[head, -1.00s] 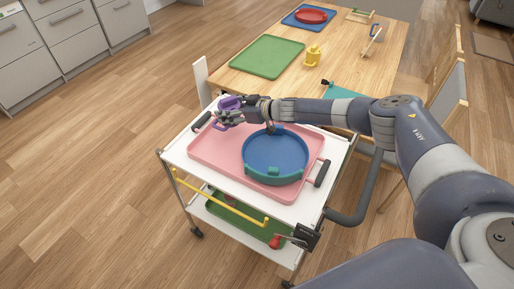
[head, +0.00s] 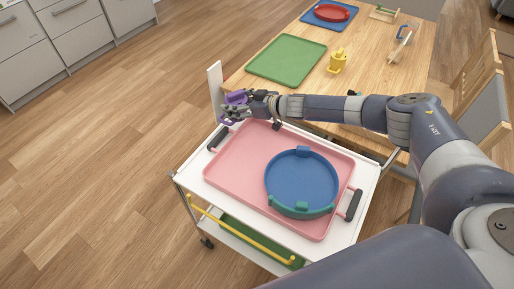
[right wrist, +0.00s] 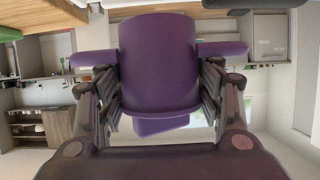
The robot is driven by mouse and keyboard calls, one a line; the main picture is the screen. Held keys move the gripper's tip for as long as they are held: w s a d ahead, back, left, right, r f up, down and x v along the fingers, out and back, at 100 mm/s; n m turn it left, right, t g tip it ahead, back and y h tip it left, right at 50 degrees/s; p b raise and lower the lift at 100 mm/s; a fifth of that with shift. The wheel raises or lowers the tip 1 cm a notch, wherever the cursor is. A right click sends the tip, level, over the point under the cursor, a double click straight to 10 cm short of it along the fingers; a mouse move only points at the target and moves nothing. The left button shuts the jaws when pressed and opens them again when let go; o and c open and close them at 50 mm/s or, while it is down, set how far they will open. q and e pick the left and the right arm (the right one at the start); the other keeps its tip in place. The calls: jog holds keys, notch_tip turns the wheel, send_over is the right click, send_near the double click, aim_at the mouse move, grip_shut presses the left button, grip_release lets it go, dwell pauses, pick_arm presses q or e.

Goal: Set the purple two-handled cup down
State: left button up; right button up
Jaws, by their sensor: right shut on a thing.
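The purple two-handled cup (head: 236,97) is in my right gripper (head: 232,111), over the far left corner of the white cart in the head view. The right wrist view shows the purple cup (right wrist: 158,60) large, with a handle sticking out on each side. The fingers of my right gripper (right wrist: 158,95) stand on both sides of it and are shut on it. In the head view the cup appears raised beside the back left end of the pink tray (head: 235,170); its exact height is unclear. My left gripper is not in view.
The white cart (head: 195,170) carries the pink tray, with a round blue pan (head: 302,177) on it. The tray's left part is bare. A yellow rail (head: 240,233) runs along the cart's front. Behind is a wooden table (head: 375,75) with a green tray (head: 287,60) and yellow pot (head: 337,63).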

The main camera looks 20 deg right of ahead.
jog(key=s, duration=0.2)
jog(key=s+p, duration=0.1)
jog(key=s, duration=0.2)
jog(key=s+p, duration=0.1)
jog(key=s, duration=0.1)
jog(key=shift+s+a, duration=0.15)
jog(key=shift+a, duration=0.25)
jog(key=s, duration=0.2)
jog(key=s+p, duration=0.1)
jog(key=s, duration=0.1)
jog(key=s+a+p, duration=0.1)
jog(key=s, duration=0.1)
jog(key=shift+f, duration=0.25)
jog(key=shift+s, duration=0.25)
jog(key=shift+s+f, duration=0.2)
jog(key=shift+f, duration=0.05)
notch_tip(320, 180, down, 3)
jog(key=shift+r+p, duration=0.1)
jog(key=shift+p, duration=0.2)
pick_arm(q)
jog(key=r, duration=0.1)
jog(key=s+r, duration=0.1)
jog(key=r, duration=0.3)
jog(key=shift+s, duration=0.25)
pick_arm(e)
jog(key=shift+f, duration=0.25)
jog(key=shift+f, duration=0.1)
jog(key=o, duration=1.4)
